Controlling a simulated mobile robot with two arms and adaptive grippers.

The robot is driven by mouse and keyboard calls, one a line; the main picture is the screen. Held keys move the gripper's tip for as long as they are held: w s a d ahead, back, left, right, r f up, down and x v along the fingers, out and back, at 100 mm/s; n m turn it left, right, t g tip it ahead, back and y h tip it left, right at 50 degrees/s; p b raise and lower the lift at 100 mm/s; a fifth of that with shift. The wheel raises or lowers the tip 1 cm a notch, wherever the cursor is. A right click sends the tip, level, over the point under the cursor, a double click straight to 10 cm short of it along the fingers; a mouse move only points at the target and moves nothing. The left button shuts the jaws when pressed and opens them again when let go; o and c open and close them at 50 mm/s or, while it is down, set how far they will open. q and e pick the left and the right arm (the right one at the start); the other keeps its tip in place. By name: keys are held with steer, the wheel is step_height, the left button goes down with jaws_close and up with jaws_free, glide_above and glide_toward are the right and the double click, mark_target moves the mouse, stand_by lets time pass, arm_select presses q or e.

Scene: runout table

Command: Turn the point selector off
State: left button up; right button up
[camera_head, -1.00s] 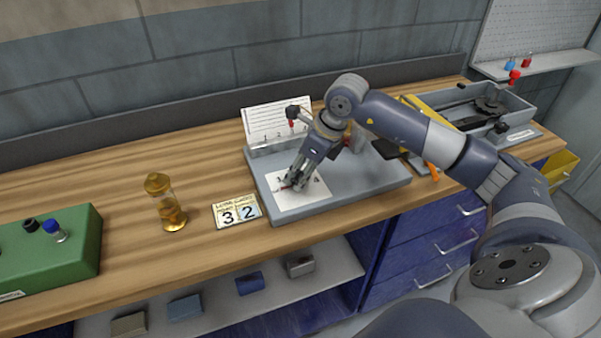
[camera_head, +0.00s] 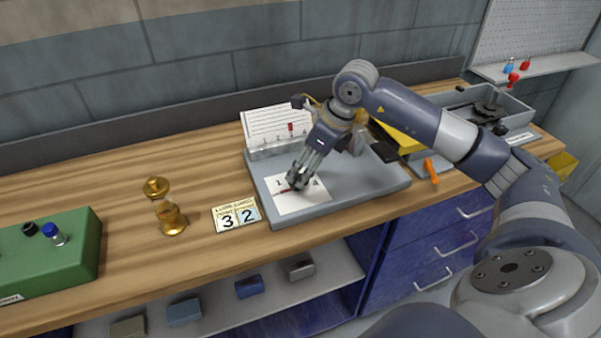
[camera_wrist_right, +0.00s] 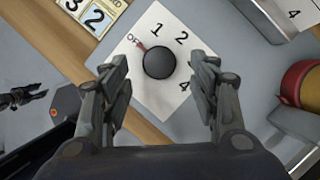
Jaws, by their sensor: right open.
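The point selector is a round black knob (camera_wrist_right: 159,63) on a white square card (camera_head: 300,203) marked OFF, 1, 2 and 4; a further mark is hidden. Its red pointer (camera_wrist_right: 141,46) points at OFF in the wrist view. My right gripper (camera_head: 297,182) is over the card in the head view and hides most of the knob. In the wrist view my right gripper (camera_wrist_right: 161,68) is open, a finger on each side of the knob in the picture. Neither finger visibly touches it.
The selector sits on a grey panel (camera_head: 350,198). A ruled sheet (camera_head: 275,124) stands at its back. A 3-2 number card (camera_head: 237,214), an hourglass (camera_head: 170,215) and a green box (camera_head: 75,245) lie to the left. A grey tray (camera_head: 455,105) is at the right.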

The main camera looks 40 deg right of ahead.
steer(key=v, duration=0.8)
steer(key=shift+r, duration=0.2)
steer(key=shift+s, duration=0.1)
